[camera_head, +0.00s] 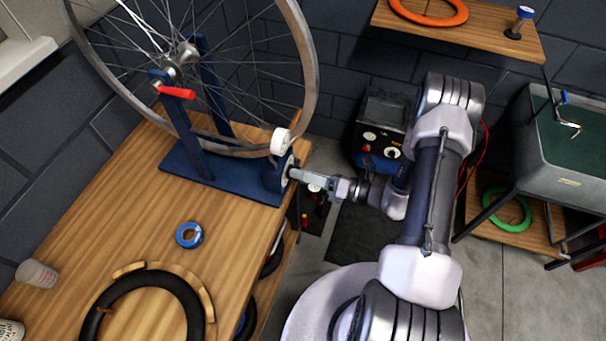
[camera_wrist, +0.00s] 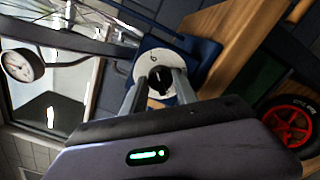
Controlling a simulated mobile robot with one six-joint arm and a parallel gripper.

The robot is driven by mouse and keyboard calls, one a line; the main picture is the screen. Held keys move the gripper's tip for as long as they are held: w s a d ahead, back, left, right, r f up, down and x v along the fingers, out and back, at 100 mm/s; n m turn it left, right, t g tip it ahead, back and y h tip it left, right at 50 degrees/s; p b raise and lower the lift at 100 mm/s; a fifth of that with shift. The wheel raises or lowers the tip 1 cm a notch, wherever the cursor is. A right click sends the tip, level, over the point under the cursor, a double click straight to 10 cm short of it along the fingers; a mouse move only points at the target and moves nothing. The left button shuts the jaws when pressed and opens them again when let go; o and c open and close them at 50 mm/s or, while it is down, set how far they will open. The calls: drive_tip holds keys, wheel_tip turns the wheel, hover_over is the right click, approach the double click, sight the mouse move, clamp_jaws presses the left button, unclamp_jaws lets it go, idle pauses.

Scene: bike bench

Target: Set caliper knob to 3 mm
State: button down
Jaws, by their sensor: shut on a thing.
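The caliper knob is a dark round knob (camera_wrist: 160,82) on a white dial plate (camera_wrist: 143,67) with a "6" visible at its upper edge. The other dial marks are hidden or too small to read. The dial sits on the end of the blue truing stand (camera_head: 225,184), which holds a spoked wheel (camera_head: 303,55). My gripper (camera_head: 291,174) reaches the dial from the right in the head view. In the wrist view, my gripper's two fingers (camera_wrist: 157,88) are shut on the knob, one on each side.
A white round gauge (camera_head: 280,141) is on the stand above the dial. On the wooden bench (camera_head: 110,225) lie a blue tape roll (camera_head: 189,235), a black tire (camera_head: 100,316) and a cup (camera_head: 37,273). A black machine (camera_head: 381,135) stands behind my arm.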

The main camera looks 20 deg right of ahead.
drive_tip(key=n+b, duration=1)
drive_tip(key=n, duration=0.9)
drive_tip(key=shift+s+a+n+b, duration=0.1)
drive_tip(key=shift+s+n+b, duration=0.05)
drive_tip(key=shift+n+b, duration=0.2)
idle(0.3)
drive_tip(key=c, duration=1)
unclamp_jaws()
drive_tip(key=shift+o, duration=0.2)
